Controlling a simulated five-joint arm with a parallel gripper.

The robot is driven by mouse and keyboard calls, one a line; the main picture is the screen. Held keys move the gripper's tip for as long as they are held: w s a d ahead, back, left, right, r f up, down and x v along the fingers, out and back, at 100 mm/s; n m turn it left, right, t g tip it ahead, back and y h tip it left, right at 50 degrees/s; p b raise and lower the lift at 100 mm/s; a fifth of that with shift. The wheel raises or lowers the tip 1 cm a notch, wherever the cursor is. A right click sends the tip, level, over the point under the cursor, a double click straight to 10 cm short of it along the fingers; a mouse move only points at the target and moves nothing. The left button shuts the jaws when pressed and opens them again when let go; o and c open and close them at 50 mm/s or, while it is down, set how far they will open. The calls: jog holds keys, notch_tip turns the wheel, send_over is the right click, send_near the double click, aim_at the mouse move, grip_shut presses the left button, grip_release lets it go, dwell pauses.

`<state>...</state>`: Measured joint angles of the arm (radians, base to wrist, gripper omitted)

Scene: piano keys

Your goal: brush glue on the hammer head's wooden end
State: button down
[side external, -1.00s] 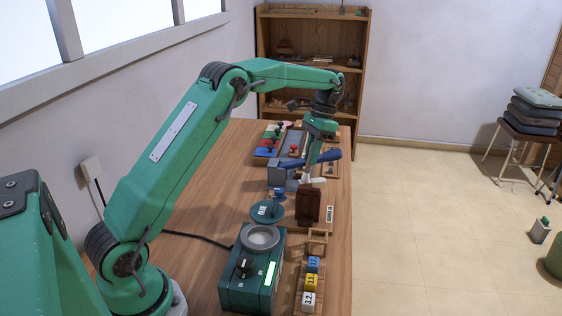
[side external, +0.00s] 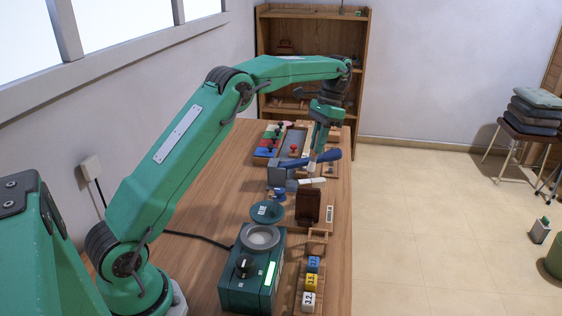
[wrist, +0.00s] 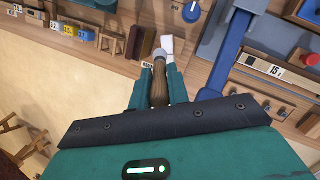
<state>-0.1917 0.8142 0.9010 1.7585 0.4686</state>
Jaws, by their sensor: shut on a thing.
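My gripper (wrist: 158,88) is shut on a brush with a brown wooden handle (wrist: 159,90) and a grey ferrule (wrist: 160,56). In the side view my gripper (side external: 318,148) points down, and the brush's pale lower end (side external: 312,166) hangs below it. A small white piece (side external: 312,182), apparently the hammer head, lies just under the brush beside the grey-blue holder. It also shows in the wrist view (wrist: 168,45), next to the ferrule. I cannot tell whether the brush touches it, and its wooden end is not clear.
A teal glue warmer (side external: 250,280) with a round pot stands at the near end of the bench. Numbered cubes (side external: 311,283) sit in a rack beside it. A dark brown block (side external: 308,206) stands close to the holder. A long blue bar (side external: 322,158) crosses behind the brush.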

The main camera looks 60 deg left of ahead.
jog(key=shift+r, duration=2.3)
